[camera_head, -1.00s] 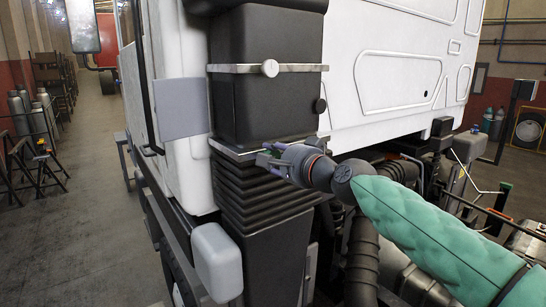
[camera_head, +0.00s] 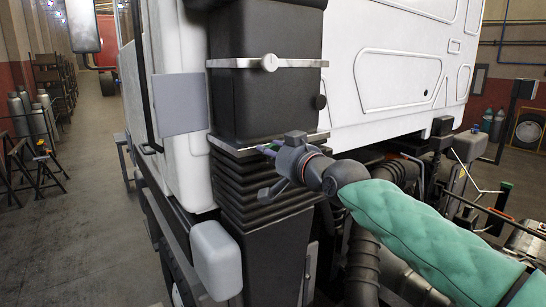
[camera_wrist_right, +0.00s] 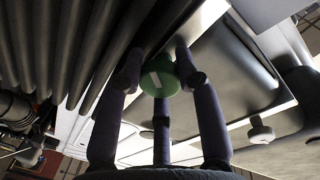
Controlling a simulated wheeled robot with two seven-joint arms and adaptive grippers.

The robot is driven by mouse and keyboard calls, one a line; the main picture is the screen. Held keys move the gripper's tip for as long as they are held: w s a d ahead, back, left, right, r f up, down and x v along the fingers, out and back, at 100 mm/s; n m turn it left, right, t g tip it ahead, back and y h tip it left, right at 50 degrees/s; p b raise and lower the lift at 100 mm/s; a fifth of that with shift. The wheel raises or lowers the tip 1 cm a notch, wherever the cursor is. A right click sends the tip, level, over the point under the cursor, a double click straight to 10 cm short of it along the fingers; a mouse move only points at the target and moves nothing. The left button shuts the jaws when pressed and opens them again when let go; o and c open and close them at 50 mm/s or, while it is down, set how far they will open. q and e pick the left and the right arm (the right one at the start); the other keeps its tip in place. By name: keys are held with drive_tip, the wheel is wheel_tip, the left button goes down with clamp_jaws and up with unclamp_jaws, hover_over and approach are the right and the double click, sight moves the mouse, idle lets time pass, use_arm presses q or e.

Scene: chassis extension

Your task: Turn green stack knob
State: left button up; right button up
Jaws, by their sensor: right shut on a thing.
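The green knob (camera_wrist_right: 160,76) sits between the fingertips of my right gripper in the right wrist view, with a pale bar mark across its face. My right gripper (camera_wrist_right: 160,84) has its purple-grey fingers closed around the knob, one on each side and a third below it. In the head view my right gripper (camera_head: 268,170) is at the metal band on the black ribbed stack (camera_head: 262,222). Only a small bit of green shows there; the fingers hide most of the knob. My left gripper is in neither view.
A white cab panel (camera_head: 400,80) stands behind, and a grey mirror-like box (camera_head: 216,262) hangs at lower left. Black hoses (camera_head: 362,262) run below my right arm. The aisle (camera_head: 95,240) at left is clear.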

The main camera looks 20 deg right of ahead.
drive_tip(key=n+b, duration=0.3)
drive_tip(key=n, duration=0.3)
drive_tip(key=shift+f+t+b, duration=0.1)
drive_tip(key=shift+t+b, duration=0.3)
drive_tip(key=n+b, duration=0.1)
drive_tip(key=n, duration=0.2)
drive_tip(key=shift+n, duration=0.4)
drive_tip(key=shift+r+n+t+b, duration=0.15)
drive_tip(key=shift+n+b, duration=0.15)
drive_tip(key=shift+n, duration=0.7)
drive_tip(key=shift+r+n+t+b, duration=0.15)
drive_tip(key=shift+n+b, duration=0.1)
drive_tip(key=shift+n, duration=0.75)
drive_tip(key=o, duration=1.2)
drive_tip(key=shift+c, duration=0.2)
drive_tip(key=shift+f, duration=0.1)
drive_tip(key=shift+s, duration=0.15)
drive_tip(key=v, duration=1.1)
drive_tip(key=shift+s+d, duration=0.2)
drive_tip(key=shift+s, duration=0.15)
